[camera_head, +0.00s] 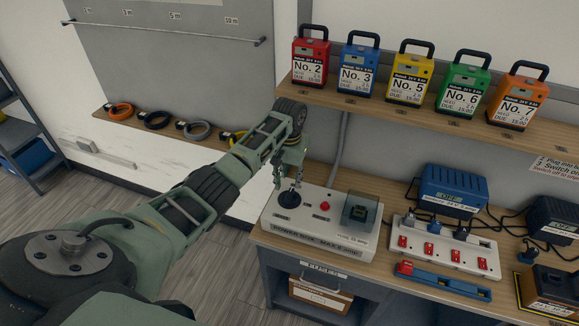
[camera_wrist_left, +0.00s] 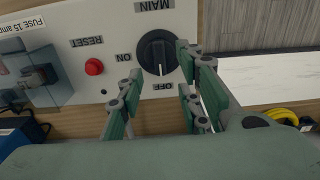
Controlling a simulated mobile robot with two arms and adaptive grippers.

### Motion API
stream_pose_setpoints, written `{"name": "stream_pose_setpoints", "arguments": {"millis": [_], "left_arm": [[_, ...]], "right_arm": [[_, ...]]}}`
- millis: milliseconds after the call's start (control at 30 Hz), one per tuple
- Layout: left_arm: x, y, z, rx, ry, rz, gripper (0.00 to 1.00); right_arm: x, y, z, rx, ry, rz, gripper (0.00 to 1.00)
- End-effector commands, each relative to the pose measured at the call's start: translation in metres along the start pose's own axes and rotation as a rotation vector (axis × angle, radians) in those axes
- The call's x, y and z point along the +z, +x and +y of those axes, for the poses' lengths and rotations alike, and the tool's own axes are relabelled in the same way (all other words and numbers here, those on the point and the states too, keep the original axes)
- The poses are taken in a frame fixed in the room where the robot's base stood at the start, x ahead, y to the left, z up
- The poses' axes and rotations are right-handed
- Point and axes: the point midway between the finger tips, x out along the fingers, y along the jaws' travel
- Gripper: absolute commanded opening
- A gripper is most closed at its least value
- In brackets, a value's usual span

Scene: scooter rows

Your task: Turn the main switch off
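The power box (camera_head: 318,228) is a white panel on the bench. Its main switch (camera_head: 290,198) is a round black rotary knob at the panel's left. In the left wrist view the knob (camera_wrist_left: 157,52) is seen upside down, between the MAIN and OFF labels, with ON to its side. Its raised grip seems to lie along the line toward OFF, with a pale mark on it. My left gripper (camera_head: 286,181) is above the knob, fingers pointing down; its fingers (camera_wrist_left: 160,98) are apart with nothing between them. Contact with the knob cannot be told. My right gripper is not in view.
A red reset button (camera_head: 324,206) and a clear fuse cover (camera_head: 360,212) sit beside the switch. Numbered battery packs (camera_head: 408,75) line the shelf above.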

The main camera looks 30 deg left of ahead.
Motion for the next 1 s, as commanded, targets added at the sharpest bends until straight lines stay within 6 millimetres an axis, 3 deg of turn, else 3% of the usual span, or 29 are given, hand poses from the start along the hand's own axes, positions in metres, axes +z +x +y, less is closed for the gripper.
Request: {"name": "stream_pose_setpoints", "arguments": {"millis": [100,333,1000], "left_arm": [[-0.001,-0.026,0.0,0.001,0.002,0.005,0.33],[0.0,-0.052,0.0,0.0,-0.001,0.001,0.33],[0.002,-0.053,0.002,-0.001,0.007,0.001,0.33]], "right_arm": [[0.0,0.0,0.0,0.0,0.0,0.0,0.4],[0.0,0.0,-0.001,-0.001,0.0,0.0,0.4],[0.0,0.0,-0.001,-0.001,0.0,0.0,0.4]]}}
